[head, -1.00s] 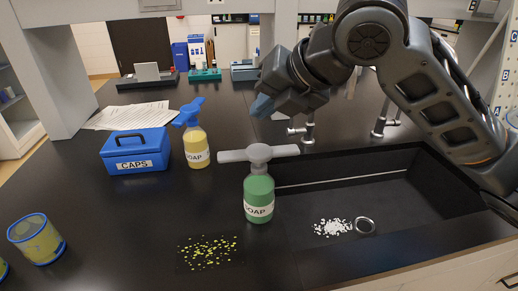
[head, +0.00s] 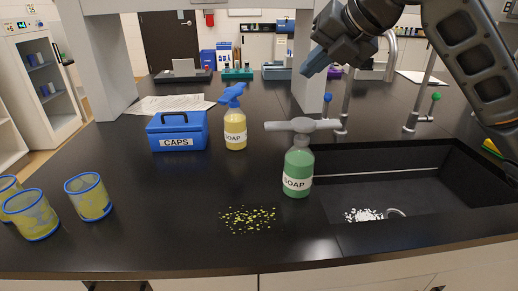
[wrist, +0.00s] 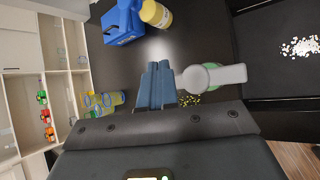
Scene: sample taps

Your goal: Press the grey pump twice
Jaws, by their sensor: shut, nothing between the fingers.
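The grey pump (head: 302,125) is a wide grey head on top of a green soap bottle (head: 298,172), which stands upright on the black counter just left of the sink. My gripper (head: 318,62) is shut and empty, raised above and behind the bottle in the head view. In the wrist view the shut blue-grey fingers (wrist: 156,85) appear left of the grey pump head (wrist: 215,77), with a gap to it that I cannot judge in depth. The green bottle is mostly hidden under its pump there.
A yellow soap bottle with a blue pump (head: 235,125) and a blue CAPS box (head: 177,133) stand behind to the left. Several blue-rimmed cups (head: 88,197) are at far left. Yellow bits (head: 248,218) lie before the green bottle. The sink (head: 390,190) holds white pieces.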

